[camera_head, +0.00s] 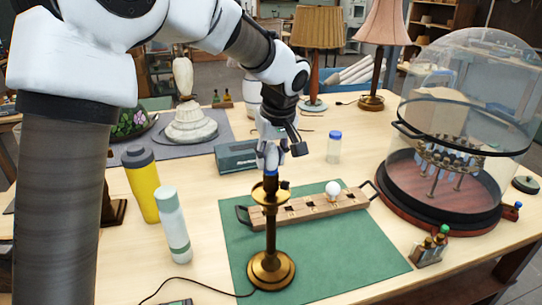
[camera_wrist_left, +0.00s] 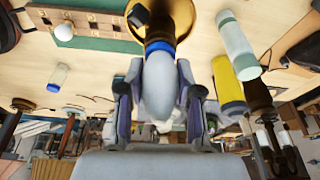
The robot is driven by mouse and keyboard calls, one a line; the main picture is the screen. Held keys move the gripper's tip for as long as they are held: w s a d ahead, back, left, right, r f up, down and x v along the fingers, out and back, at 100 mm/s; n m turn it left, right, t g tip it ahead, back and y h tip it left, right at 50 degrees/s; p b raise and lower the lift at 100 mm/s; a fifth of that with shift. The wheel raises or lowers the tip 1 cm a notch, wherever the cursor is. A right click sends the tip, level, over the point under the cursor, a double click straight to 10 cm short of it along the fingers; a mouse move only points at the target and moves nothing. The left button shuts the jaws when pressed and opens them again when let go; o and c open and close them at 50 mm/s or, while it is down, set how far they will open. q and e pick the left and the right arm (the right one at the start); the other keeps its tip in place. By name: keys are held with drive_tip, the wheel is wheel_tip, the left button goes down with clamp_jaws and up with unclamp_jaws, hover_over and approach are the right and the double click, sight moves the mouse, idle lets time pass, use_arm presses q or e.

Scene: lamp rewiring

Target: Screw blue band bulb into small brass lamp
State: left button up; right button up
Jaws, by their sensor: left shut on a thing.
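The small brass lamp (camera_head: 271,268) stands upright on the green mat (camera_head: 340,252), with a round base and a dish-shaped top. My left gripper (camera_head: 271,157) is directly above it, pointing down. In the left wrist view my left gripper (camera_wrist_left: 158,97) is shut on the pale blue band bulb (camera_wrist_left: 158,88), one finger on each side. The bulb's blue band faces the lamp top (camera_wrist_left: 170,12) and lies right at its socket. The fingers hide most of the bulb in the head view. I cannot tell how deep the bulb sits. My right gripper is not in view.
A wooden bulb rack (camera_head: 310,208) with one white bulb (camera_head: 333,189) lies just behind the lamp. A yellow bottle (camera_head: 142,187) and a white bottle (camera_head: 173,226) stand to the left. A glass dome (camera_head: 455,110) stands at the right. The mat's front right is clear.

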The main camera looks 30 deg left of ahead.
use_arm(q)
drive_tip(key=shift+r+m+p, duration=0.2)
drive_tip(key=shift+m+p, duration=0.25)
drive_tip(key=shift+m, duration=0.25)
drive_tip(key=m+p, duration=0.2)
drive_tip(key=m, duration=0.1)
drive_tip(key=m+t+h+p, duration=0.1)
drive_tip(key=m+p, duration=0.1)
drive_tip(key=m, duration=0.1)
drive_tip(key=shift+r+h, duration=0.15)
drive_tip(key=shift+h, duration=0.15)
drive_tip(key=shift+a+f+m, duration=0.15)
drive_tip(key=shift+f+m, duration=0.15)
drive_tip(key=shift+f, duration=0.1)
drive_tip(key=m+p, duration=0.2)
drive_tip(key=r+m+h+p, duration=0.1)
drive_tip(key=p, duration=0.2)
drive_tip(key=shift+d+r+m, duration=0.1)
drive_tip(key=shift+d+m, duration=0.1)
drive_tip(key=shift+m, duration=0.2)
drive_tip(key=shift+a+m+t+h+p, duration=0.15)
drive_tip(key=shift+m+t+h+p, duration=0.15)
drive_tip(key=shift+m+p, duration=0.45)
drive_tip(key=shift+a+f+m+b, duration=0.1)
drive_tip(key=shift+f+m+b, duration=0.55)
drive_tip(key=shift+m, duration=0.1)
drive_tip(key=shift+m+h, duration=0.3)
drive_tip(key=shift+m, duration=0.2)
drive_tip(key=shift+d+r, duration=0.1)
drive_tip(key=shift+d, duration=0.15)
